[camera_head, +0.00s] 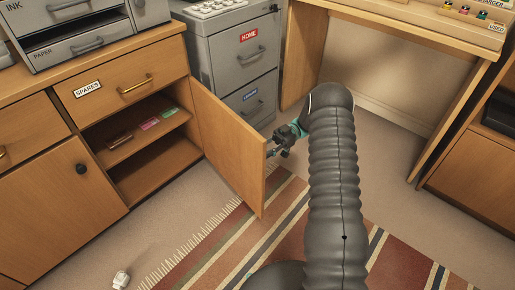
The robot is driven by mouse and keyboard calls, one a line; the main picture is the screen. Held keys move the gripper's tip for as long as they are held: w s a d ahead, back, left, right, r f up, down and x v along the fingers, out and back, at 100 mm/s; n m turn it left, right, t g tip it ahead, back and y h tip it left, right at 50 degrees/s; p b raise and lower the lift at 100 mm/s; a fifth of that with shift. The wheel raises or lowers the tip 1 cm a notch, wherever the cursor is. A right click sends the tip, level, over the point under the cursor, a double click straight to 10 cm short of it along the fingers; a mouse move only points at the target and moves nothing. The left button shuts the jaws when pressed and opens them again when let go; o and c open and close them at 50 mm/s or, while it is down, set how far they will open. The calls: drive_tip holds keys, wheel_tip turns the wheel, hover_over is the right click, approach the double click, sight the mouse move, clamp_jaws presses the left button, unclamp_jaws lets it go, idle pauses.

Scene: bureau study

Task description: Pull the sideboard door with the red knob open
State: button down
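The sideboard (45,105) stands on the left. One of its doors (228,145) stands wide open, swung out to the right of its compartment, with its inner face toward me. No red knob shows; the outer face of this door is turned away and hidden. My gripper (273,152) is at the outer side of the door, close to its free edge. The gripper is small and partly behind the door edge and my arm, so I cannot tell whether its fingers are shut or touch a knob.
The open compartment has a shelf (150,135) with small coloured items. A closed door with a black knob (81,169) is at left. A grey filing cabinet (232,50) stands behind the open door, a desk (420,25) to its right. A striped rug (225,245) covers the floor.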

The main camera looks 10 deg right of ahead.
drive_tip(key=shift+w+d, duration=0.1)
drive_tip(key=shift+d, duration=0.05)
drive_tip(key=c, duration=0.8)
unclamp_jaws()
